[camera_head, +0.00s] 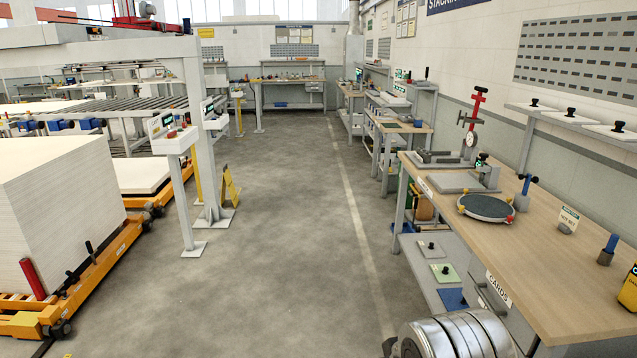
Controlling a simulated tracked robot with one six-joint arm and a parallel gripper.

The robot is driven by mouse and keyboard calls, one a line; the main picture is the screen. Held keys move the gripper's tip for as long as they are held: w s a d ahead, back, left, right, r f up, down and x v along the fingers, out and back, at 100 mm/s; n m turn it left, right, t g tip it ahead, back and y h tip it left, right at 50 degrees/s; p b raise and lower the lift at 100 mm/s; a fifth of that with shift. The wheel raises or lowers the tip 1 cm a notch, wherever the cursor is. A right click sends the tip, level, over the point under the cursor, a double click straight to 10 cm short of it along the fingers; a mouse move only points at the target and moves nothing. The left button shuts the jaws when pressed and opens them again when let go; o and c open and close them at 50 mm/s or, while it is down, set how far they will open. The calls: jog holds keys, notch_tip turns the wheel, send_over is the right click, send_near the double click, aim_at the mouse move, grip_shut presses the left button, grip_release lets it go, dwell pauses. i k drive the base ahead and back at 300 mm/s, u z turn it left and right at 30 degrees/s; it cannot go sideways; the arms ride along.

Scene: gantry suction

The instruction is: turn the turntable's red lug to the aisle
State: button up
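The aisle (300,230) is the open grey floor left of the bench. My gripper is not in view.
Behind the turntable stand a grey fixture (466,182) and a tall stand with a red top (477,110). A white board stack (60,205) on an orange cart borders the aisle's left side.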

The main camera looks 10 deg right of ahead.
aim_at(480, 207)
jog(key=u, duration=0.2)
jog(key=i, duration=2.2)
jog(key=z, duration=0.6)
jog(key=i, duration=0.7)
jog(key=z, duration=0.75)
jog(key=i, duration=0.5)
jog(key=z, duration=0.7)
jog(key=i, duration=0.5)
jog(key=z, duration=0.25)
